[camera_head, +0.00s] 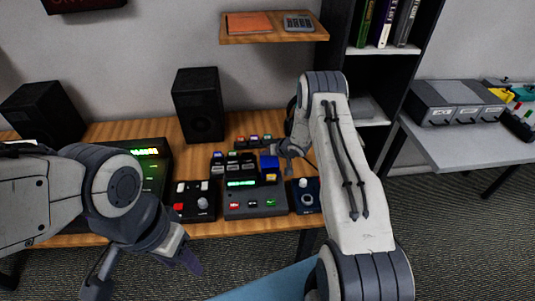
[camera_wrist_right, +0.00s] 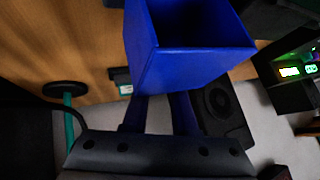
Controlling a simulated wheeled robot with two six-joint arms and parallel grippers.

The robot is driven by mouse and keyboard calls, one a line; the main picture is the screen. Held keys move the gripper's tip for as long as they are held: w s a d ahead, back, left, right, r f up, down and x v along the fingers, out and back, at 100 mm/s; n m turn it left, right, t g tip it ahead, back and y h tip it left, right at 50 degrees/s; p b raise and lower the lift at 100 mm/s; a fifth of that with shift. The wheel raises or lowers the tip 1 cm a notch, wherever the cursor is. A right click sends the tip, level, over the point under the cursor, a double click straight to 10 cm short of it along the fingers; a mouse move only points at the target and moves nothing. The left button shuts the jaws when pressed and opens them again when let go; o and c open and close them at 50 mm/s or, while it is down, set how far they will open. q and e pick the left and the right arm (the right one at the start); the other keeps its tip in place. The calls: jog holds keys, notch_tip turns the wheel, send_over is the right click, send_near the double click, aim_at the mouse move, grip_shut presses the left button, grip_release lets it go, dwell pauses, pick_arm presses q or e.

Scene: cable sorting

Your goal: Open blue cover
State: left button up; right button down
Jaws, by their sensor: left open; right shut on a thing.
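The blue cover (camera_head: 269,162) is at the right side of the grey console (camera_head: 255,207), with a yellow patch just below it. In the right wrist view it is a hollow blue box (camera_wrist_right: 190,62) with its open side toward the top. My right gripper (camera_head: 287,151) is shut on the blue cover, beside its upper edge; the fingertips are largely hidden. Whether the cover is tilted is hard to tell. My left gripper (camera_head: 143,274) is open and empty in front of the table, at the lower left.
A control box with a joystick (camera_head: 194,202) stands left of the console, and a small dark box with a round knob (camera_head: 306,196) stands right. A black speaker (camera_head: 199,105) is behind. Small button boxes (camera_head: 253,141) sit behind the console. Free floor lies in front.

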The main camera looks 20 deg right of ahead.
jog(key=shift+s+f, duration=0.5)
jog(key=shift+f, duration=0.1)
jog(key=c, duration=0.7)
grip_release()
jog(key=w+r+b+v, duration=0.1)
jog(key=v, duration=0.9)
jog(key=shift+r, duration=0.3)
jog(key=shift+s, duration=0.1)
